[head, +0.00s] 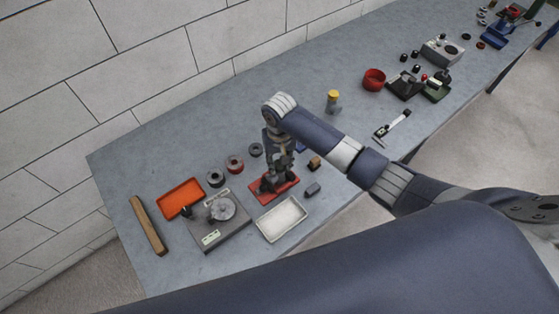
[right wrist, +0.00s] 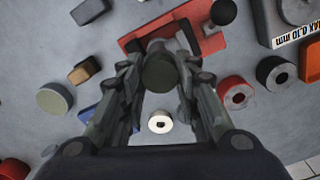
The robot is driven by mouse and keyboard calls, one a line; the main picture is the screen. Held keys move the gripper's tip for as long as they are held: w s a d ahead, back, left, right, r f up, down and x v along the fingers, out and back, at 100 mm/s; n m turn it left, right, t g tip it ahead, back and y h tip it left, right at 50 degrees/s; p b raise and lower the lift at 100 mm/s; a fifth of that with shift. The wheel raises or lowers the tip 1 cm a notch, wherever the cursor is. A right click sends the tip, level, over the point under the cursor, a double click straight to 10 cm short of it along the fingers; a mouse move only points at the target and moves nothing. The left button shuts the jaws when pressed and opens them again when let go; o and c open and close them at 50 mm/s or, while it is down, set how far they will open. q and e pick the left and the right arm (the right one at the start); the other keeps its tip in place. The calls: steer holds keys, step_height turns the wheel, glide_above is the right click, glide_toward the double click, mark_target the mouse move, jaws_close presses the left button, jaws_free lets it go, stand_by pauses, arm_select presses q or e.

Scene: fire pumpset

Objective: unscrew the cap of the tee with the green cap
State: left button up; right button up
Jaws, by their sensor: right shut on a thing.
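The dark green round cap (right wrist: 160,72) shows between my right gripper's fingers in the right wrist view. It sits over a red base plate (right wrist: 135,42); the tee's body below is mostly hidden by the cap and fingers. My right gripper (right wrist: 158,88) points down and is shut on the cap. In the head view my right gripper (head: 277,165) stands over the red base plate (head: 285,192), where cap and tee cannot be told apart from the fingers. My left gripper is not in view.
A white tray (head: 282,221), a grey device with a round plate (head: 212,238), an orange tray (head: 180,186) and a wooden bar (head: 149,225) lie around the base. A red ring (head: 235,163) and a wooden block (head: 315,163) are close by. A yellow-topped piece (head: 333,97) stands farther back.

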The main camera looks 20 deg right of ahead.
steer(key=n, duration=0.4)
steer(key=shift+n, duration=0.3)
steer(key=shift+n, duration=0.5)
steer(key=n, duration=0.3)
steer(key=n, duration=0.2)
steer(key=shift+n, duration=1.4)
